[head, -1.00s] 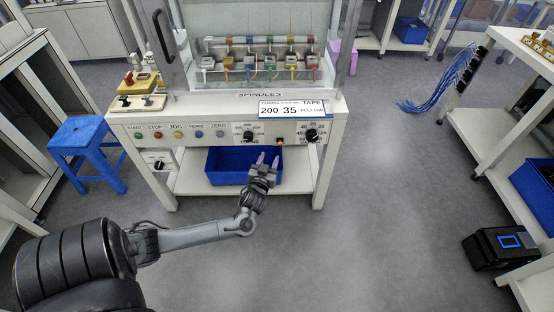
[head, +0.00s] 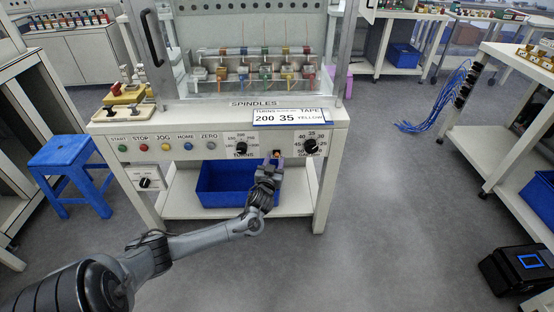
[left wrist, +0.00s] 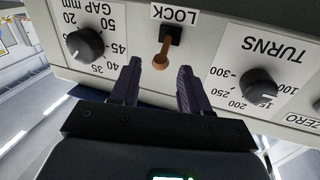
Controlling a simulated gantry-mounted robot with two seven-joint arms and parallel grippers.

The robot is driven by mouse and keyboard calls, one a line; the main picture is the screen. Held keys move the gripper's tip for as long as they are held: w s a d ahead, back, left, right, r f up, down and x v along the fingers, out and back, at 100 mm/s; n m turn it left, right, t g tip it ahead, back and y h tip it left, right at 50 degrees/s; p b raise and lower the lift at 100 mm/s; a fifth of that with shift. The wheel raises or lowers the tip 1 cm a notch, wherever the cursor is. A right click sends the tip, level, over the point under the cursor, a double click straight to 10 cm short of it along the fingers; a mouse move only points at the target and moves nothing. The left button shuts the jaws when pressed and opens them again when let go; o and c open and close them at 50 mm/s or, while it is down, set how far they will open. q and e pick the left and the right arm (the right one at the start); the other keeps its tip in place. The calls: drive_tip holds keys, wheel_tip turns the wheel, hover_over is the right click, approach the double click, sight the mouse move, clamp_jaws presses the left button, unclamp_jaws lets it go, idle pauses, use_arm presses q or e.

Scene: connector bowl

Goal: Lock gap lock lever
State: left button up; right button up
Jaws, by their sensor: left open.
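The gap lock lever (left wrist: 163,50) is a small brown-orange lever with a rounded end, set in a black slot beside the LOCK label (left wrist: 175,15). In the head view the lever (head: 277,155) shows as a small orange spot on the machine's front panel, partly hidden by my gripper. My left gripper (left wrist: 158,72) is open, with one dark finger on each side of the lever's rounded end. I cannot tell whether either finger touches it. In the head view my left gripper (head: 272,166) is right in front of the panel. My right gripper is not in view.
The GAP knob (left wrist: 85,45) and the TURNS knob (left wrist: 258,86) flank the lever. Several coloured buttons (head: 165,147) line the panel's left part. A blue bin (head: 222,185) sits on the shelf below. A blue stool (head: 72,172) stands at the left.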

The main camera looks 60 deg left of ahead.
sight(276, 155)
use_arm(q)
drive_tip(key=b+x, duration=0.1)
drive_tip(key=x, duration=0.2)
drive_tip(key=shift+a+f, duration=0.1)
drive_tip(key=shift+w+a+b, duration=0.3)
drive_tip(key=shift+w, duration=0.05)
drive_tip(key=shift+c, duration=0.4)
clamp_jaws()
